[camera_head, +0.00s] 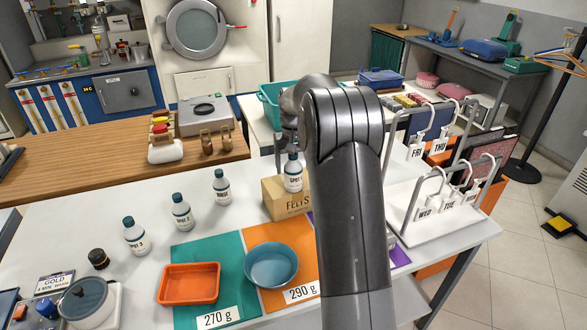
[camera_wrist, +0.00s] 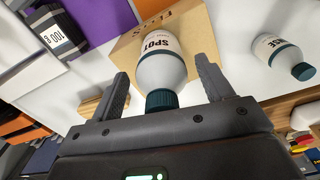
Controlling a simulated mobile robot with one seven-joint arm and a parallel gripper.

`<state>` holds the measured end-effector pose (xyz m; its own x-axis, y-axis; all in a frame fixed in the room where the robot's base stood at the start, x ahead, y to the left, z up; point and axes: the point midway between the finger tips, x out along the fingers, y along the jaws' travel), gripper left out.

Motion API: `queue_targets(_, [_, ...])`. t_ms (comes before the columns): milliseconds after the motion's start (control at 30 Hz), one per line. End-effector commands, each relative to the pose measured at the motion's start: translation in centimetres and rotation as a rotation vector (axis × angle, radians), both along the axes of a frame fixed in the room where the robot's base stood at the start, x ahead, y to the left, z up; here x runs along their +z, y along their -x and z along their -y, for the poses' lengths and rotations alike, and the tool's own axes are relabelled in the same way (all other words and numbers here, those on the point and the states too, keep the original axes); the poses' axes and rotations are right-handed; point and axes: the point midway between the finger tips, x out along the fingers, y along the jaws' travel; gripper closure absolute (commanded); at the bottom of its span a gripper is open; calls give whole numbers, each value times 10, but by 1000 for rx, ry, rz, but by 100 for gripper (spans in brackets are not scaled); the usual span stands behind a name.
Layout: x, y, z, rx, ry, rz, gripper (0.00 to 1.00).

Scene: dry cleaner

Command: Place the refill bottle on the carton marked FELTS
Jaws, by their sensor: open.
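A white bottle with a dark teal cap and a label starting SPOT (camera_head: 293,175) stands upright on the cardboard carton marked FELTS (camera_head: 272,200). In the wrist view, the bottle (camera_wrist: 160,68) shows with its cap towards me, and the carton (camera_wrist: 128,48) lies beneath it. My gripper (camera_wrist: 161,66) is open, with one finger on each side of the bottle and visible gaps between. In the head view my arm hides most of the gripper and the carton's right side.
Several similar bottles (camera_head: 182,212) stand left on the white table. An orange tray (camera_head: 189,284) and a blue bowl (camera_head: 271,265) sit on coloured mats in front. A white rack with day tags (camera_head: 440,215) stands right. A teal bin (camera_head: 270,112) is behind.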

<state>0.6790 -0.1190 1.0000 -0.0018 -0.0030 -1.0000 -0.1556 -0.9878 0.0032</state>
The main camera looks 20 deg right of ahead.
Motion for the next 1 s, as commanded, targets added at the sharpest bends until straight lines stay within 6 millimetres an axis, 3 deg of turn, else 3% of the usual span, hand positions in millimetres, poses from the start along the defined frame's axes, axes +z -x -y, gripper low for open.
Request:
queue_targets(400, [87,0,0,0,1,4,27])
queue_targets(667, [111,5,-4,3,2,10,27])
queue_targets(833, [139,36,-20,18,10,55,27])
queue_targets(1000, [167,88,-43,40,19,121,27])
